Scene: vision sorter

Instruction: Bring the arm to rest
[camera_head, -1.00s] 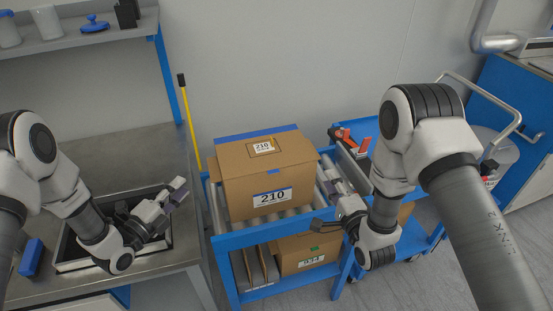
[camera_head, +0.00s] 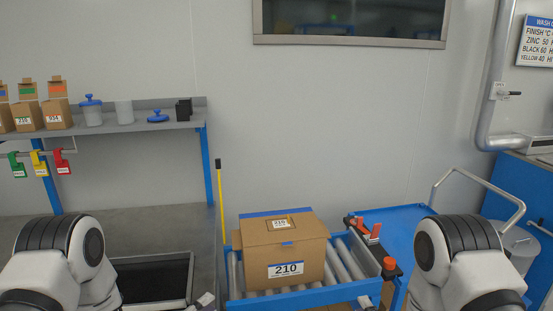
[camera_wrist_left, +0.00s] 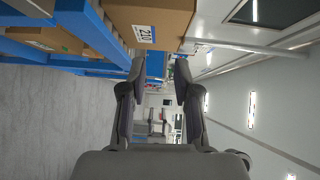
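My left gripper (camera_wrist_left: 159,80) is open in the left wrist view, its two dark fingers apart with nothing between them. In the head view only a small tip of my left gripper (camera_head: 205,300) shows at the bottom edge, left of the box. A small grey piece at the bottom edge, right of the box, looks like the tip of my right gripper (camera_head: 366,303); its fingers are hidden below the frame. Both arms' upper joints show at the lower left and lower right.
A cardboard box (camera_head: 275,255) marked 210 stands on the blue roller cart (camera_head: 330,290); it also shows in the left wrist view (camera_wrist_left: 170,22). A dark tray (camera_head: 155,280) sits in the left bench. A shelf (camera_head: 140,125) holds small boxes and containers. A blue trolley (camera_head: 395,225) stands at right.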

